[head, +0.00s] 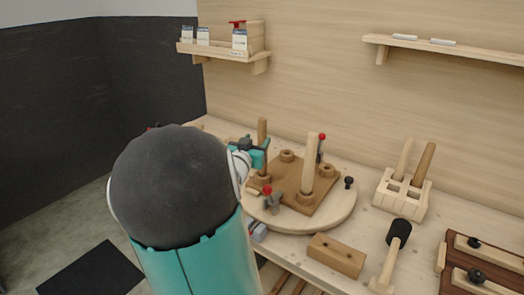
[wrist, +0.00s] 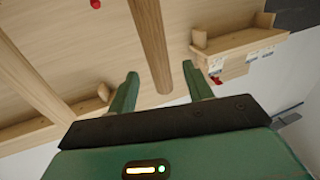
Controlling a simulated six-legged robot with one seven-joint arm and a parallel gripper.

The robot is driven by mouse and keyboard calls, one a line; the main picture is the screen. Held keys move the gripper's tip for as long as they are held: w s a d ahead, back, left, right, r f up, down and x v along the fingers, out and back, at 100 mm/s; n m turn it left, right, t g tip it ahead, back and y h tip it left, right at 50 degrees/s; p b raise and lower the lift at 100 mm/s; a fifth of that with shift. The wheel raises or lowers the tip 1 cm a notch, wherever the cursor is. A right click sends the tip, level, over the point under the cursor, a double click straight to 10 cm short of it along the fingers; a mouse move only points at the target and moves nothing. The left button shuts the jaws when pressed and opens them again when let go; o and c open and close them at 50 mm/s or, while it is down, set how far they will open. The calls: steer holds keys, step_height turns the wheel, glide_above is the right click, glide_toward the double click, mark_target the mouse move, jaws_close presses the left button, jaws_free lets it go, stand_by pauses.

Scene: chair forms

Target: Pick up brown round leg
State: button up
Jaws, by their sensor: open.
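A brown round leg (head: 262,133) stands upright near the back left of the square brown seat (head: 292,188), in a round socket. My gripper (head: 262,153) is beside this leg in the head view and partly overlaps it. In the wrist view, my gripper (wrist: 160,70) is open, with a brown leg (wrist: 150,40) showing between its two green fingers. I cannot tell whether either finger touches it. Another brown round leg (head: 424,162) stands tilted in the wooden rack (head: 398,196) at the right.
A pale leg (head: 308,165) stands on the seat, to the right of my gripper. Red-tipped clamps (head: 269,193) flank the seat on the round board (head: 340,208). A wooden block (head: 336,255) and a mallet (head: 399,234) lie in front. A shelf (head: 226,50) is on the wall.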

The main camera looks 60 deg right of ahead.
mark_target(261, 135)
steer(key=shift+w+d+r, duration=0.1)
steer(key=shift+d, duration=1.3)
steer(key=shift+w+d+r, duration=0.1)
steer(key=shift+d, duration=1.25)
jaws_close()
